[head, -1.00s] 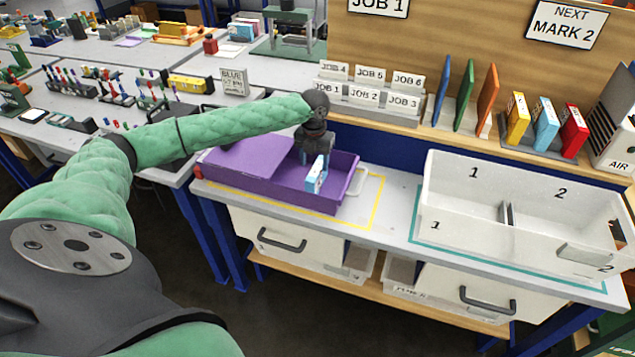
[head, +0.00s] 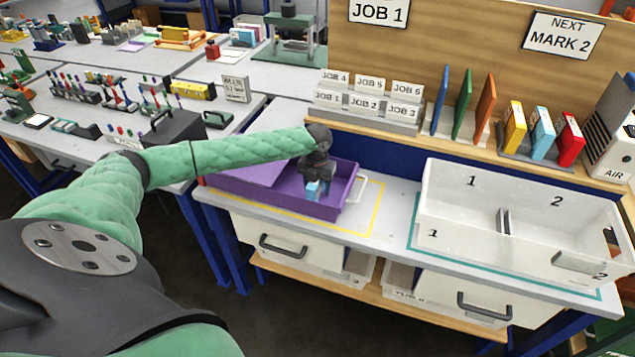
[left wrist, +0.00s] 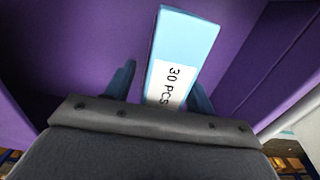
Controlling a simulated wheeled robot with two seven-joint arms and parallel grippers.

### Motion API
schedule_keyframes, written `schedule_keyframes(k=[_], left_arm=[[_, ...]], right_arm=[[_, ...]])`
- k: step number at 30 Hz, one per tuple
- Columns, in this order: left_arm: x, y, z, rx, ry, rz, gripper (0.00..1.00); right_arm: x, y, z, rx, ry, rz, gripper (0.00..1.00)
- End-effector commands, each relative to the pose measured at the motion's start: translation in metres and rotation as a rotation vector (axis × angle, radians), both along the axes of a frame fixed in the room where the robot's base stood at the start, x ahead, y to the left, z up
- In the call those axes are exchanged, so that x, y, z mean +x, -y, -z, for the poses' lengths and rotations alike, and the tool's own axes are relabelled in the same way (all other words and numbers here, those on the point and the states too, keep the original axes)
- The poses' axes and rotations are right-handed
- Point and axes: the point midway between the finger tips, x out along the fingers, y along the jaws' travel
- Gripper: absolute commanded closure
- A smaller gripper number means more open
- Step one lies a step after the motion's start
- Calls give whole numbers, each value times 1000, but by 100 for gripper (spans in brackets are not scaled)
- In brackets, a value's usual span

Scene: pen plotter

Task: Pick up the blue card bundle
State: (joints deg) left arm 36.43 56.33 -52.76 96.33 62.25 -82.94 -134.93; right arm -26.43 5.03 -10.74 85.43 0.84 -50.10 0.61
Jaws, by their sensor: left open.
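The blue card bundle (head: 313,189) stands in the purple tray (head: 330,212), near its right end. In the left wrist view the bundle (left wrist: 182,60) is a light blue block with a white label reading "30 PCS". My left gripper (head: 316,184) reaches down into the tray over the bundle. In the left wrist view my left gripper (left wrist: 163,85) is open, with one finger on each side of the bundle's near end. I cannot tell whether the fingers touch it. My right gripper is not in view.
The tray stands inside a yellow outline on the bench. A white two-part bin (head: 510,236) stands to the right. A job card rack (head: 368,105) is behind the tray. Yellow, blue and red packs (head: 542,135) stand on the shelf at the back right.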

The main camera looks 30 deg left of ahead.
Motion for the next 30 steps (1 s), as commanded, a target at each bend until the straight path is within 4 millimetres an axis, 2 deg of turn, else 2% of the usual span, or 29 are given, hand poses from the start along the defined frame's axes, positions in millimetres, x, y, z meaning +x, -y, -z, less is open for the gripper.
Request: schedule_keyframes(k=[10, 11, 18, 30], left_arm=[[0, 0, 7, 1, 1, 0, 45], [0, 0, 6, 1, 1, 0, 49], [0, 0, 6, 0, 1, 0, 96], [1, 0, 0, 0, 2, 0, 97]], right_arm=[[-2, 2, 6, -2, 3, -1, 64], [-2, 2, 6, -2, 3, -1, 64], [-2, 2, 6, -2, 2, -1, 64], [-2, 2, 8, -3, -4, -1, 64]])
